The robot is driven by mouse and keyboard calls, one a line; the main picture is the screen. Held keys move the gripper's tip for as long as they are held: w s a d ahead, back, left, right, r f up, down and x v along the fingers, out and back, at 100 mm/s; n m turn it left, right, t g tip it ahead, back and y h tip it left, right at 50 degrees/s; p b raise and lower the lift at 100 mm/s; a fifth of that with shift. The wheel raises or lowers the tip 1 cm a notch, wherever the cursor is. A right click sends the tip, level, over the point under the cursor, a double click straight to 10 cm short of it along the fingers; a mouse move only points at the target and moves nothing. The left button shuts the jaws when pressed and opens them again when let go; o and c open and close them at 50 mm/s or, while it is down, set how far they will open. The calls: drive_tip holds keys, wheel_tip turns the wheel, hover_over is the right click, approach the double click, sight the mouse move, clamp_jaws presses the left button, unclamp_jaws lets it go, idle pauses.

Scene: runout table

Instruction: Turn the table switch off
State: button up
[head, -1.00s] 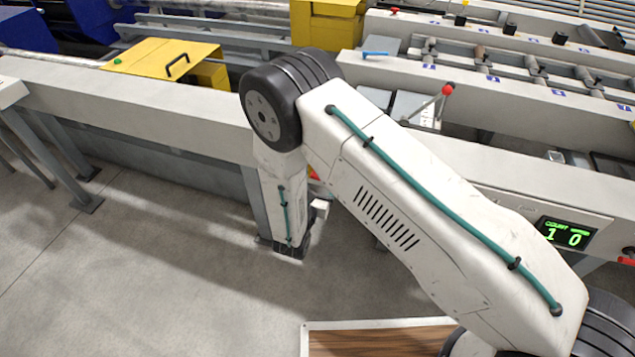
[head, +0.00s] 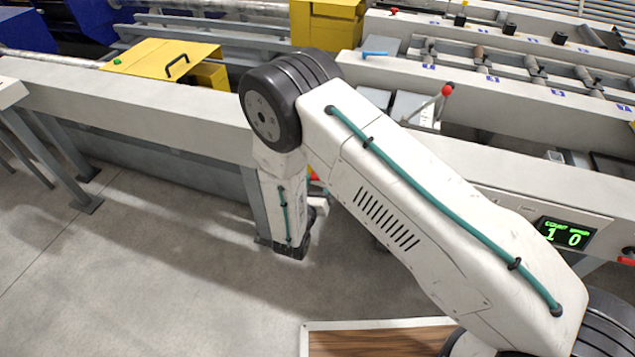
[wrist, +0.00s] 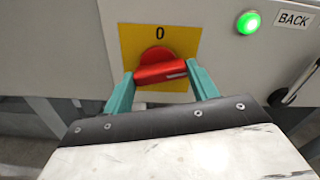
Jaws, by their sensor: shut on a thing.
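The table switch is a red rotary handle (wrist: 160,73) on a yellow plate (wrist: 128,45) with a "0" printed above it. In the wrist view the handle lies nearly level, its right end a little higher. A pale mark shows near its right end, away from the "0". My gripper (wrist: 160,69) has its teal fingers at the two ends of the handle and is shut on it.
A lit green button (wrist: 248,22) and a "BACK" label (wrist: 294,19) are right of the switch, with a black handle (wrist: 296,85) below. In the head view, a green counter display (head: 566,234) and a red-knobbed lever (head: 446,91) stand to the right. Floor at left is clear.

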drive_tip(key=shift+a+r+n, duration=0.1)
drive_tip(key=shift+a+n, duration=0.05)
drive_tip(key=shift+n, duration=3.55)
drive_tip(key=shift+a+n, duration=0.1)
drive_tip(key=shift+n, duration=3.6)
drive_tip(key=o, duration=1)
